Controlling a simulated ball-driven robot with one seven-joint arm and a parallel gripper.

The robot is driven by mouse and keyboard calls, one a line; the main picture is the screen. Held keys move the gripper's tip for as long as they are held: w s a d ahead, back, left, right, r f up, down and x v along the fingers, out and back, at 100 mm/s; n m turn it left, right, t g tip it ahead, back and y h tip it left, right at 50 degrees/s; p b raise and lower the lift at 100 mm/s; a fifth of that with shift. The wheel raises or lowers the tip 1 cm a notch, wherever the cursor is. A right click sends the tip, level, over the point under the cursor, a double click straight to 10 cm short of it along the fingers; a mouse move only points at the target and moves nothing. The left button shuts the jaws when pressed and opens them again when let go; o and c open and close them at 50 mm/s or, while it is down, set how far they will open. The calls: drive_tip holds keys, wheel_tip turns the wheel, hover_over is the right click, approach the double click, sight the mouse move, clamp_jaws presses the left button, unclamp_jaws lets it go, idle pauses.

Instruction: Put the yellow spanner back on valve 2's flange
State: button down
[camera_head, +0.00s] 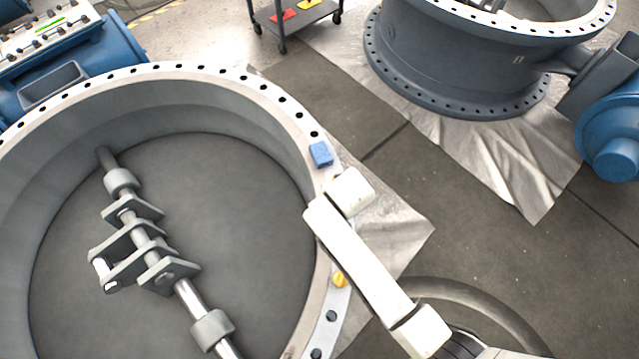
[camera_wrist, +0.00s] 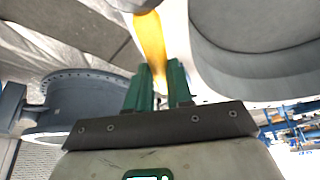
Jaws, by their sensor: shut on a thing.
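The yellow spanner (camera_wrist: 151,40) runs up from between my green fingers in the wrist view; its far end is cut off by the top edge. My gripper (camera_wrist: 159,74) is shut on it. In the head view my white arm hides the gripper. A small yellow piece (camera_head: 339,281) shows beside the arm at the near valve's flange (camera_head: 225,75); I cannot tell if it is the spanner's end, or if it touches the flange. The far valve (camera_head: 455,65) bears a small mark that looks like "II"; no number shows on the near valve.
A blue block (camera_head: 321,154) sits on the near flange, just beyond my arm. A shaft with brackets (camera_head: 140,240) crosses inside the near valve. A dark cart (camera_head: 295,14) stands at the back. A blue actuator (camera_head: 612,140) is at the right. The floor between the valves is open.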

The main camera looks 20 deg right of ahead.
drive_tip(key=shift+w+a+f, duration=0.15)
drive_tip(key=shift+w, duration=0.05)
wheel_tip(320, 180, down, 10)
drive_tip(key=b, duration=0.8)
drive_tip(key=shift+f, duration=0.15)
drive_tip(key=c, duration=0.9)
unclamp_jaws()
drive_tip(key=v, duration=1)
drive_tip(key=shift+s+r, duration=0.15)
drive_tip(key=shift+r, duration=0.25)
